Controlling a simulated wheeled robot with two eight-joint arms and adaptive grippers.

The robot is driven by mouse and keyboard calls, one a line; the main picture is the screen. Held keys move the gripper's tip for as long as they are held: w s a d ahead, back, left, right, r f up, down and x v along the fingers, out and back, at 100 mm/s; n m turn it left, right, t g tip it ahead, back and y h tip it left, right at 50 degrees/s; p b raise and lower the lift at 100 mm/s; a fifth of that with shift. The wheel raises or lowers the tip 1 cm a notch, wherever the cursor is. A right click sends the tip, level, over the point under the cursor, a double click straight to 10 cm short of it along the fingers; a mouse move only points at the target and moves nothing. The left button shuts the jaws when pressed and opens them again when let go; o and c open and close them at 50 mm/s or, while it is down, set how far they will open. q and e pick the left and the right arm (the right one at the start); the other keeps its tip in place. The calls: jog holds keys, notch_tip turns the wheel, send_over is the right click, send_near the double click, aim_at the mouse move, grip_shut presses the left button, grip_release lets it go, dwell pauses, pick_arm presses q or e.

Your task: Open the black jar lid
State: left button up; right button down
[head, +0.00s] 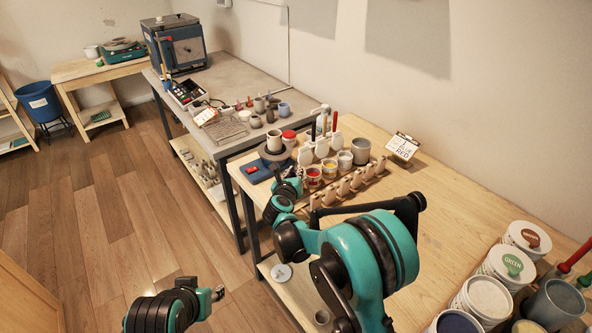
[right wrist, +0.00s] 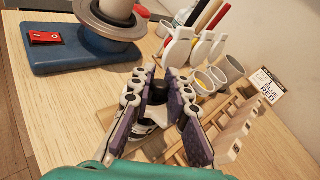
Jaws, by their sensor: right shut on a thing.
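In the right wrist view, the fingers of my right gripper (right wrist: 160,95) close around the black jar lid (right wrist: 158,91), which looks like a dark knob between them. Below it, part of a white jar (right wrist: 143,128) shows; the fingers hide much of it. In the head view my right gripper (head: 291,183) is at the table's left side, beside the paint pots, and the lid is hidden there. My left gripper (head: 217,294) is low over the floor at the bottom, and its fingers are too unclear to read.
A small pottery wheel with a blue base (right wrist: 80,58) and red switch stands close by. Open paint pots (head: 329,169), upright white tools, a slotted wooden rack (head: 346,190) and a sign (head: 403,147) stand beyond. Labelled tubs (head: 508,264) fill the right corner.

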jog(key=shift+w+a+r+n+g+p, duration=0.35)
jog(key=shift+n+g+p, duration=0.25)
jog(key=shift+g+p, duration=0.25)
jog(key=c, duration=1.4)
grip_release()
jog(key=shift+c, duration=0.2)
jog(key=v, duration=1.2)
jog(key=shift+w+a, duration=0.15)
